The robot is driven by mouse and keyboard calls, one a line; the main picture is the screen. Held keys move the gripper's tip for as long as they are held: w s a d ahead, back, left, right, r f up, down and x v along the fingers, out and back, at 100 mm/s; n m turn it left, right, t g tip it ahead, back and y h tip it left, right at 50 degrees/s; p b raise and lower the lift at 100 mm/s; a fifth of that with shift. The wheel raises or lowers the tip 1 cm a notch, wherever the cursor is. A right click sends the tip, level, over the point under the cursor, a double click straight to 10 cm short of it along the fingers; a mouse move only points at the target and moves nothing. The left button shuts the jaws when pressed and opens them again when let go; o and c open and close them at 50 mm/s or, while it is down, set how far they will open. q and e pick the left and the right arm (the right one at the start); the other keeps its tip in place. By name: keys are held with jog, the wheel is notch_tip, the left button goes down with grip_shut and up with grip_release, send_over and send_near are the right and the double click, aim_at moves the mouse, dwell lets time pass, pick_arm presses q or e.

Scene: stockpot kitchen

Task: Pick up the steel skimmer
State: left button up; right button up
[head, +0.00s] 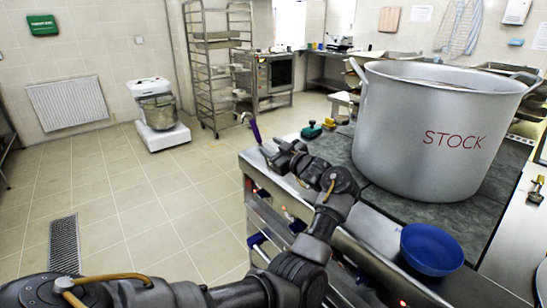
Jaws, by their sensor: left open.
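I cannot make out a steel skimmer for certain. A thin upright purple handle (255,131) stands at the far left corner of the counter; what it belongs to is hidden or too small to tell. My left gripper (271,154) is open, over the counter's left edge, just below and right of the purple handle in the picture. I see nothing held in it. My right gripper is not in view.
A large steel pot marked STOCK (432,128) stands on the dark cooktop (385,203). A blue bowl (431,250) sits in front of it. Small green (311,131) and yellow (329,123) items lie behind the gripper. The tiled floor (130,215) at left is mostly clear.

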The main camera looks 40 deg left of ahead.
aim_at(261, 141)
pick_arm(q)
jog(key=shift+p+x, duration=0.7)
jog(key=shift+x, duration=3.75)
jog(key=shift+w+a+f, duration=0.1)
jog(key=shift+a+f, duration=0.15)
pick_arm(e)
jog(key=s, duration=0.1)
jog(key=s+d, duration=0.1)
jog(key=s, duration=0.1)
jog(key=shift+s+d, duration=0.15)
pick_arm(q)
grip_shut()
